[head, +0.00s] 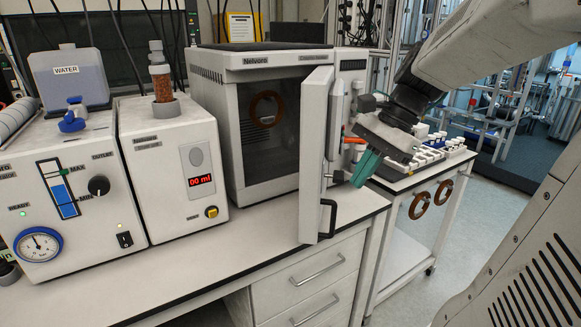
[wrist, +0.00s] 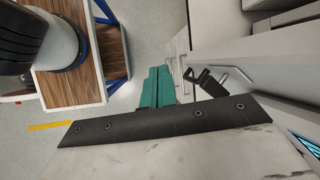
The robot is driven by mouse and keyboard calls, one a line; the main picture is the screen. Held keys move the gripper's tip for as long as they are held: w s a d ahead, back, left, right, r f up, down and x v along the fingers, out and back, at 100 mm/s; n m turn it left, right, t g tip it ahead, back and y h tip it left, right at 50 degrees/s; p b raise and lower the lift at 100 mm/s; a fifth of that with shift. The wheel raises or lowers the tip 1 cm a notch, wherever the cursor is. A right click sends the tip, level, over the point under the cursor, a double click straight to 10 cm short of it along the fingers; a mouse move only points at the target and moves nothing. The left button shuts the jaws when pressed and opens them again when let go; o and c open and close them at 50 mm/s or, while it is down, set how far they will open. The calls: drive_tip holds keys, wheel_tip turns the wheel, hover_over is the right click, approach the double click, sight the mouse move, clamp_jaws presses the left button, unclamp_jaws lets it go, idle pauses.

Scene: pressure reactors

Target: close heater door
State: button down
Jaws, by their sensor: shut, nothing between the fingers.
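The heater (head: 225,120) is a grey-white box on the bench with a dark interior. Its door (head: 315,160) stands open, swung out toward the front and seen at a steep angle. A black handle (head: 328,218) sits low on the door's outer face. My gripper (head: 363,170) has teal fingers, shut and empty. It is to the right of the door, on its outer side, with a gap between them in the head view. In the wrist view the fingers (wrist: 155,88) lie together, with a black handle-like part (wrist: 208,80) to their right.
A dispenser with a red display (head: 172,165) and a water-tank unit (head: 70,190) stand left of the heater. The bench top (head: 230,245) before the heater is clear. A side cart (head: 420,180) with small white parts is at the right. Drawers (head: 310,275) are below.

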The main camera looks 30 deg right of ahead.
drive_tip(key=w+d+r+m+t+y, duration=0.15)
drive_tip(key=d+m+t, duration=0.25)
drive_tip(key=d+m, duration=0.9)
drive_tip(key=w+a+f+n, duration=0.2)
drive_tip(key=w+a+f, duration=0.3)
drive_tip(key=w+f, duration=0.2)
drive_tip(key=shift+w+a+n, duration=0.15)
drive_tip(key=shift+n, duration=0.25)
drive_tip(key=shift+f, duration=0.1)
